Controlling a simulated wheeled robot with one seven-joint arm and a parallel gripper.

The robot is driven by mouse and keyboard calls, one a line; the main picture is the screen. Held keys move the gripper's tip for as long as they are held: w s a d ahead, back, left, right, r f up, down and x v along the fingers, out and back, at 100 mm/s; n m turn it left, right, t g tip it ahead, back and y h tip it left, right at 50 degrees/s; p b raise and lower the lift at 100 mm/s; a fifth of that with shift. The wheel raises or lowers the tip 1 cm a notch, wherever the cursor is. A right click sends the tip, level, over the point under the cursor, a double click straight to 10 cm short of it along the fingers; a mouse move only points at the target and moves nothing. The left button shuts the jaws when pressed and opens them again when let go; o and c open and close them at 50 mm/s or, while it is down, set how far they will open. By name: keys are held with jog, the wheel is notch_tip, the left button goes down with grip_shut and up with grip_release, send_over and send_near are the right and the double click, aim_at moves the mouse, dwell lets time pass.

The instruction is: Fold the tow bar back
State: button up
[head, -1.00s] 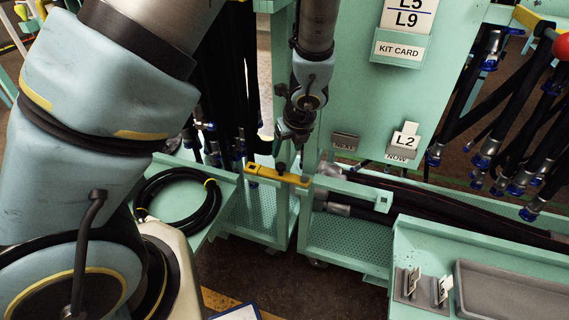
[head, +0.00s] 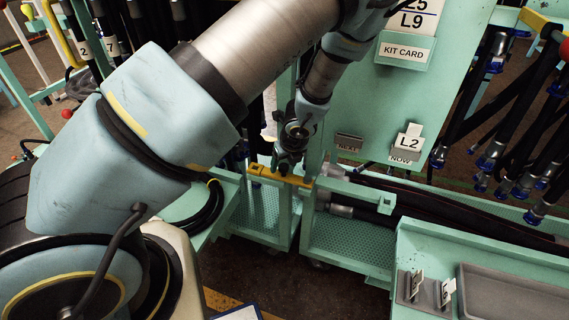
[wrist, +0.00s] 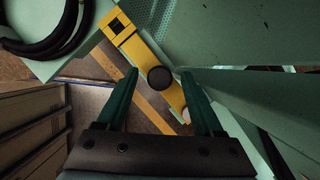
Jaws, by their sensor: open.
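The yellow tow bar (head: 262,171) lies flat between the two green carts, bridging the gap. In the wrist view the bar (wrist: 138,50) runs diagonally, with a square hole at its upper left end and a round black knob (wrist: 160,78) standing on it. My gripper (head: 287,170) is right over the bar in the head view and hides the knob there. In the wrist view my gripper (wrist: 160,75) is open, its two green fingers on either side of the knob with gaps showing. I cannot tell how far down the fingertips reach beside it.
A coiled black hose (head: 205,208) lies on the shelf left of the bar. The green upright panel with a kit card (head: 405,50) stands close behind my gripper on the right. Hoses lie in the right cart (head: 345,237). A grey tray (head: 510,285) is at front right.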

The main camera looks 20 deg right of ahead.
jog(key=shift+c, duration=0.3)
grip_shut()
dwell(1.0)
